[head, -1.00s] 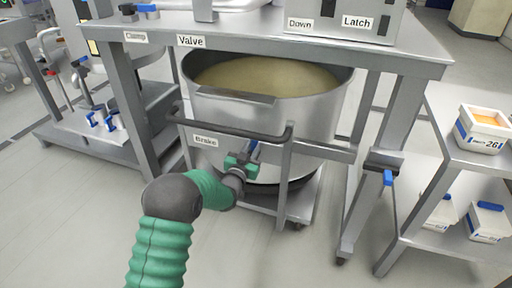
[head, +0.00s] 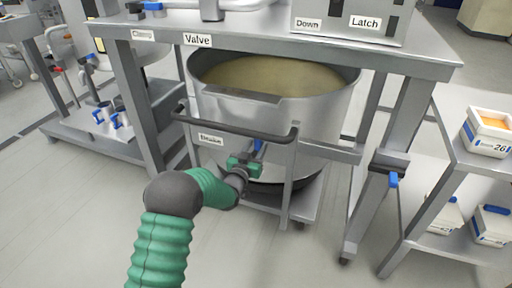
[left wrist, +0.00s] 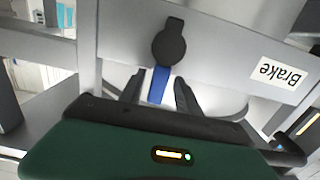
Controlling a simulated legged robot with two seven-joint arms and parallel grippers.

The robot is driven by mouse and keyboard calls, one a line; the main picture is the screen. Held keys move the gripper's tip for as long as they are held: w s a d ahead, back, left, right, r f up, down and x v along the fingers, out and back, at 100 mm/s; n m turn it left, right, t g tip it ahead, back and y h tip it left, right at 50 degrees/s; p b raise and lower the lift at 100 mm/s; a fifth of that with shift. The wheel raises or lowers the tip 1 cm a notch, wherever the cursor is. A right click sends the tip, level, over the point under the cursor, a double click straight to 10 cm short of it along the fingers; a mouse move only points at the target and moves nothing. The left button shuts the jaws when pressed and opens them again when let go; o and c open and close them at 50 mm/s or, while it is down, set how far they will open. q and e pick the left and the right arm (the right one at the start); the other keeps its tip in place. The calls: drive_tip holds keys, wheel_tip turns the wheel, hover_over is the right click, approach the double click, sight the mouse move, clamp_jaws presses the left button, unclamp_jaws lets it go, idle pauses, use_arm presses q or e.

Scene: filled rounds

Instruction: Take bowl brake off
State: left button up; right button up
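The large steel bowl (head: 225,110) holds a tan filling and stands on a wheeled trolley under the steel table. The Brake label (head: 210,139) is on the trolley's front plate, left of my gripper; it shows upside down in the left wrist view (left wrist: 280,76). The brake lever has a dark round pivot (left wrist: 170,42) and a blue handle (left wrist: 158,85). My left gripper (left wrist: 158,95) has its two dark fingers on either side of the blue handle, apart; contact is unclear. In the head view it is the green gripper (head: 243,162) at the trolley front. My right gripper is not visible.
A dark push bar (head: 235,130) crosses the trolley front above my gripper. The table edge (head: 290,42) overhangs the bowl, with Valve and Latch labels. A side shelf with white tubs (head: 488,132) stands at right. The floor at front left is clear.

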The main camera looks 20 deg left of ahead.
use_arm(q)
drive_tip(key=shift+s+r, duration=0.1)
drive_tip(key=shift+r, duration=0.15)
drive_tip(key=s+p, duration=0.4)
drive_tip(key=s, duration=1.2)
drive_tip(key=shift+s+a, duration=0.3)
drive_tip(key=shift+s, duration=0.05)
drive_tip(key=shift+f, duration=0.1)
